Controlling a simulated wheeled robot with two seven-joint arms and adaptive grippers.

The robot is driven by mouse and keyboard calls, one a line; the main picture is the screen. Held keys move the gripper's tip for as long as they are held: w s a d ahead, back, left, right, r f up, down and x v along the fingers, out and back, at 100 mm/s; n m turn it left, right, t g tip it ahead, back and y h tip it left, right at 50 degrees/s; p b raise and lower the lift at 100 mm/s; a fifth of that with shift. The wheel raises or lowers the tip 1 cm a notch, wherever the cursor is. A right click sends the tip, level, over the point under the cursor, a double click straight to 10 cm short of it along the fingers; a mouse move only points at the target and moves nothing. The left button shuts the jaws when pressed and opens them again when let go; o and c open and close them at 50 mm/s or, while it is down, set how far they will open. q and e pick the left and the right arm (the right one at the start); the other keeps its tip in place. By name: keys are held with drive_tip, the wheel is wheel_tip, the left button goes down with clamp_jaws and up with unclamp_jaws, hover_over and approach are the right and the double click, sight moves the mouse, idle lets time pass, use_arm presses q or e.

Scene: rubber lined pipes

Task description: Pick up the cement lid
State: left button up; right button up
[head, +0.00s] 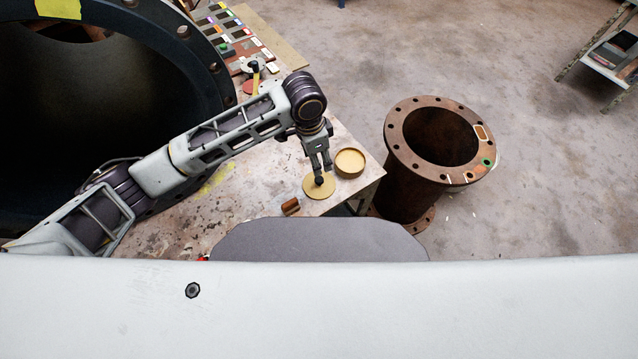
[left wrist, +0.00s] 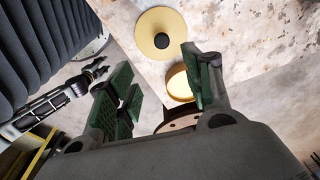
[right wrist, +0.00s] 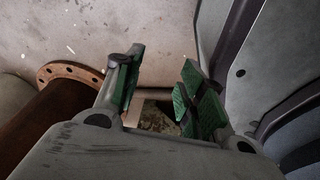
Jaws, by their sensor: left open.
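The cement lid (head: 313,190) is a flat yellow disc with a dark knob, lying on the table near its front right corner. It also shows in the left wrist view (left wrist: 150,28), beyond the fingers. My left gripper (head: 319,174) points down by the lid, with its tips close to the knob in the head view; I cannot tell if they touch. Its green-padded fingers (left wrist: 160,92) are apart with nothing between them. The round yellow tin (head: 350,162) sits right beside the lid. My right gripper (right wrist: 158,88) shows only in its wrist view, fingers apart and empty.
The worktable (head: 245,205) holds a small brown block (head: 290,206) left of the lid, and a brush and colour samples farther back. A rusty flanged pipe (head: 403,190) stands on the floor to the right. A large dark pipe (head: 225,85) is at left.

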use_arm(q)
drive_tip(key=b, duration=0.1)
hover_over(319, 179)
drive_tip(key=f, duration=0.8)
drive_tip(key=shift+s+d+f, duration=0.15)
drive_tip(key=shift+s, duration=0.1)
use_arm(e)
drive_tip(key=w+a, duration=0.2)
drive_tip(key=shift+w+r, duration=0.35)
drive_tip(key=shift+w, duration=0.05)
drive_tip(key=shift+s+d+f, duration=0.1)
drive_tip(key=shift+s, duration=0.2)
use_arm(q)
drive_tip(key=shift+f, duration=0.45)
drive_tip(key=f, duration=0.1)
drive_tip(key=f+b, duration=0.1)
drive_tip(key=shift+w+a+f, duration=0.2)
drive_tip(key=shift+a+f, duration=0.1)
drive_tip(key=shift+f, duration=0.1)
drive_tip(key=shift+d+f, duration=0.1)
drive_tip(key=shift+f, duration=0.7)
use_arm(e)
drive_tip(key=shift+w+a+r, duration=0.15)
drive_tip(key=shift+w+a, duration=0.25)
drive_tip(key=shift+w, duration=0.15)
drive_tip(key=shift+w+a+r, duration=0.15)
drive_tip(key=shift+w+a, duration=0.25)
drive_tip(key=shift+w, duration=0.1)
